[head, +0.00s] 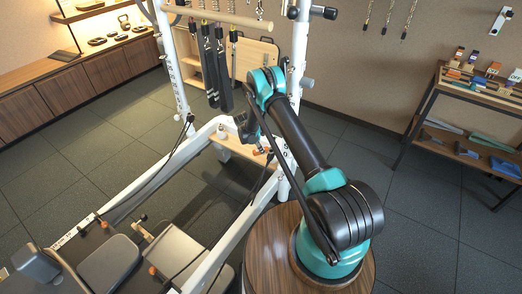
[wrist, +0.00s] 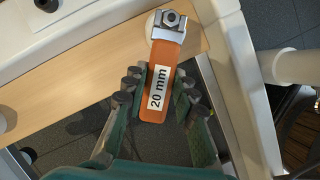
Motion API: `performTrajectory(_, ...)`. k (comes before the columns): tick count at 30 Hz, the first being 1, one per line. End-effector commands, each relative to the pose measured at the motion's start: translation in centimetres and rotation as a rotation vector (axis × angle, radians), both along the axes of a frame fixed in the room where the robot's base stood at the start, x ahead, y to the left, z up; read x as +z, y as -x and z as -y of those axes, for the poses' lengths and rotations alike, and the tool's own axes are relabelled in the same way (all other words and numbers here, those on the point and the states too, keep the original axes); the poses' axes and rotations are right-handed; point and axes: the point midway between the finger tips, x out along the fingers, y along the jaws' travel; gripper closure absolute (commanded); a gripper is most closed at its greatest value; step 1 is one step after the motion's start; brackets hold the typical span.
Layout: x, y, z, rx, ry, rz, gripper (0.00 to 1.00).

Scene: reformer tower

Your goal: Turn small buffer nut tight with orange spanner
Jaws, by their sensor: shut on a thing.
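The orange spanner (wrist: 160,85), labelled "20 mm", points up the wrist view with its silver head at the far end. A grey hex nut (wrist: 171,18) shows at that head, between its jaws; I cannot tell how fully it is seated. A white round part, perhaps the buffer, shows partly behind the head. My gripper (wrist: 155,92) is shut on the orange handle, with a finger on each side. In the head view my gripper (head: 246,128) is low at the white frame, and the spanner there is too small to make out clearly.
A pale wooden board (wrist: 80,75) lies under the spanner, between white frame rails (wrist: 245,80). In the head view, black straps (head: 215,60) hang from the tower close to my arm. A tool shelf (head: 475,90) stands at the right, with open floor before it.

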Motion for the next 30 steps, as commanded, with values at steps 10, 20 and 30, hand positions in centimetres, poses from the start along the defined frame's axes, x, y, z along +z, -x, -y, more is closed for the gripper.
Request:
performTrajectory(10,0.0,-1.2,-0.3,-0.149,-0.001,-0.001,1.00)
performTrajectory(20,0.0,-1.6,-0.4,-0.209,-0.001,0.000,1.00)
performTrajectory(30,0.0,-1.1,-0.4,-0.160,-0.001,0.000,1.00)
